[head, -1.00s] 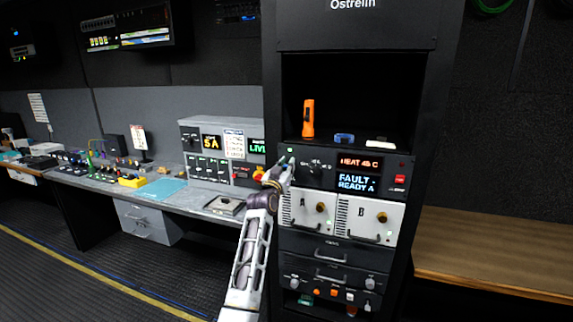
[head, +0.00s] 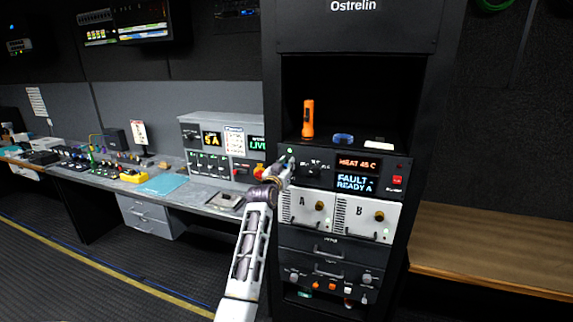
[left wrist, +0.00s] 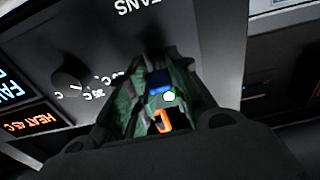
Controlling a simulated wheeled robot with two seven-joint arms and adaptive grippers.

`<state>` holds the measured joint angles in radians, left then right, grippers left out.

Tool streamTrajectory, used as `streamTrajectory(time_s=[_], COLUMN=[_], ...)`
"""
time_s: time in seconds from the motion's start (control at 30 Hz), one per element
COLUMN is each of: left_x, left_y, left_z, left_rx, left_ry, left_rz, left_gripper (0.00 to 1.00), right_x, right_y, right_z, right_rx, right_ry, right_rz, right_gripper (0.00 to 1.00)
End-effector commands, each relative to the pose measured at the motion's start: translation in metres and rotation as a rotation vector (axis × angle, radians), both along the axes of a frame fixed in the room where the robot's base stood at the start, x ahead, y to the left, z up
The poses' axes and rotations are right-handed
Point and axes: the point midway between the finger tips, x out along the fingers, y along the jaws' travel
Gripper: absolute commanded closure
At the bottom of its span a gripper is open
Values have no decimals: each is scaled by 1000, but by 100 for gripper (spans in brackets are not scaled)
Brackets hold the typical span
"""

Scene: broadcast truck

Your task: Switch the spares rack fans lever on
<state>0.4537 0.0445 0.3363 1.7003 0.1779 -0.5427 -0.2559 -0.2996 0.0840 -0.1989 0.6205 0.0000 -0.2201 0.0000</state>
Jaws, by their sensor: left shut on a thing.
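The rack labelled Ostrelin stands in the middle of the head view, with a dark control panel (head: 325,171) below its open shelf. My left gripper (head: 285,166) is at the left end of this panel, just under a small green light (head: 290,151). In the left wrist view the gripper (left wrist: 163,100) is shut at the panel beside the upside-down lettering ending in "ANS". It is shut on the fans lever, which its fingers mostly hide; I cannot tell the lever's position. A dial (left wrist: 70,86) sits beside the gripper. My right gripper is not in view.
Displays on the panel read "HEAT 45 C" (head: 358,163) and "FAULT - READY A" (head: 355,183). An orange torch (head: 308,119) stands on the shelf above. Units A (head: 303,207) and B (head: 366,217) sit below. A desk is at left, a wooden bench (head: 490,250) at right.

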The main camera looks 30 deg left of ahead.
Motion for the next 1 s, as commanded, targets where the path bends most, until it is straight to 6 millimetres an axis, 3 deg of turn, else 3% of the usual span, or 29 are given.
streamTrajectory(time_s=[0.27,0.3,0.43,1.0], left_x=[0,0,0,-6], left_y=[0,0,0,-1], left_z=[2,2,1,0], left_rx=[1,1,1,0], left_ry=[-5,-5,-4,-2], left_rz=[1,1,1,1], left_gripper=[100,75,58,57], right_x=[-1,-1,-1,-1], right_y=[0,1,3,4], right_z=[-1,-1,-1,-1], right_rx=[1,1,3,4], right_ry=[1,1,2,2], right_rz=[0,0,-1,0], right_gripper=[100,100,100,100])
